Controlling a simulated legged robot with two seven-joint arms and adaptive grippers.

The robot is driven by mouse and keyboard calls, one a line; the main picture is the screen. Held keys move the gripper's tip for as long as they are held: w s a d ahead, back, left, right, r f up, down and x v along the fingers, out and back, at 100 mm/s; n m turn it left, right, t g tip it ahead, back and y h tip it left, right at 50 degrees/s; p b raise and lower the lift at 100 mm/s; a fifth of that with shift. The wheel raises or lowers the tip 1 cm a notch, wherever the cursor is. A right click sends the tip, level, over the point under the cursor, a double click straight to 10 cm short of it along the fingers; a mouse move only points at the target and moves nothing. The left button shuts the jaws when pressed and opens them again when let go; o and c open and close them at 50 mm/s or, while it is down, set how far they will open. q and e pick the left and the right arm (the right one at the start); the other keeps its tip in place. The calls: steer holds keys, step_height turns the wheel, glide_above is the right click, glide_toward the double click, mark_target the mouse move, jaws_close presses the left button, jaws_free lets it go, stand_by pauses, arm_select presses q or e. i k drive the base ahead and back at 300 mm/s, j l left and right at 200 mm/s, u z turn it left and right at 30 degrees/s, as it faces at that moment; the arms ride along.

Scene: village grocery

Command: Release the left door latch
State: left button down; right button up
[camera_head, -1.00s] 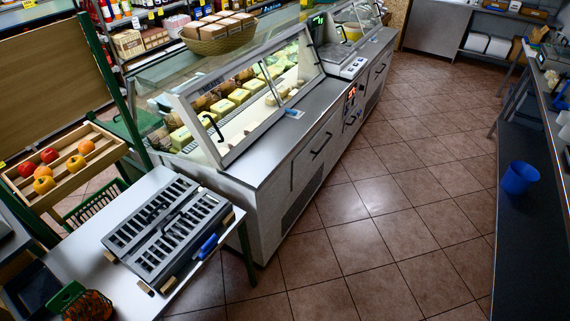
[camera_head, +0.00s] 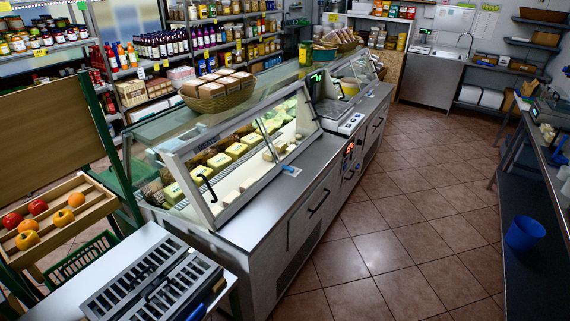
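A grey case with slotted panels (camera_head: 150,284) lies on a white table (camera_head: 98,262) at the lower left; its near end is cut off by the picture edge. A dark handle or catch (camera_head: 157,290) shows between its two slotted halves. I cannot make out which part is the left door latch, or whether it is fastened. The glass display counter (camera_head: 262,215) behind has a black handle (camera_head: 206,186) on its glass front and a black bar handle (camera_head: 319,202) on its grey front panel. Neither of my grippers is in view.
A slatted crate of fruit (camera_head: 66,227) and a green basket (camera_head: 78,258) are left of the table. A wicker basket of packets (camera_head: 218,95) stands on the counter. A blue bucket (camera_head: 524,233) is at right. The tiled floor (camera_head: 400,215) between is clear.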

mark_target(291, 170)
steer(key=i+l, duration=0.45)
steer(key=i, duration=0.2)
steer(key=i+l, duration=0.95)
steer(key=i, duration=0.3)
